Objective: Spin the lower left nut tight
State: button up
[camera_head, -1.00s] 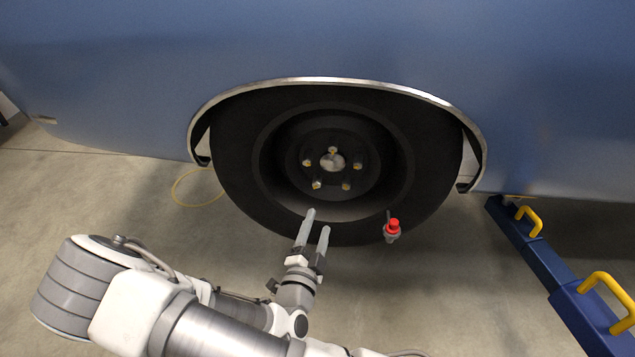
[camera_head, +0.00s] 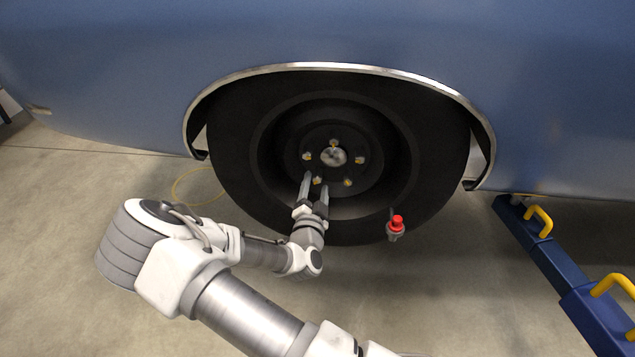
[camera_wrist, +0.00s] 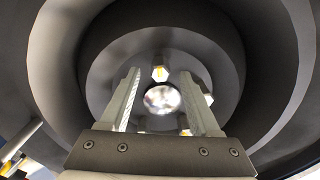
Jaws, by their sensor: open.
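The wheel (camera_head: 440,160) under the blue body has a round hub cap (camera_head: 333,157) with several small metallic-and-yellow nuts around it. The lower left nut (camera_head: 317,181) sits below and left of the hub cap. My gripper (camera_head: 316,180) is open and empty, its two fingertips reaching up to the lower left nut, one on each side of it. The wrist view looks rolled over; there a nut (camera_wrist: 159,73), seemingly the same one, shows between the two fingertips. I cannot tell whether the fingers touch it.
A red-topped grey part (camera_head: 396,224) stands near the tyre's lower right. A blue lift arm (camera_head: 565,265) with yellow handles (camera_head: 540,217) lies at the right. A yellow hose (camera_head: 188,190) lies on the floor at left. The metal-trimmed wheel arch (camera_head: 330,68) curves over the tyre.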

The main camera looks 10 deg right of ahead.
aim_at(317, 181)
jog(key=shift+b+x, duration=0.35)
jog(key=shift+x, duration=1.5)
grip_shut()
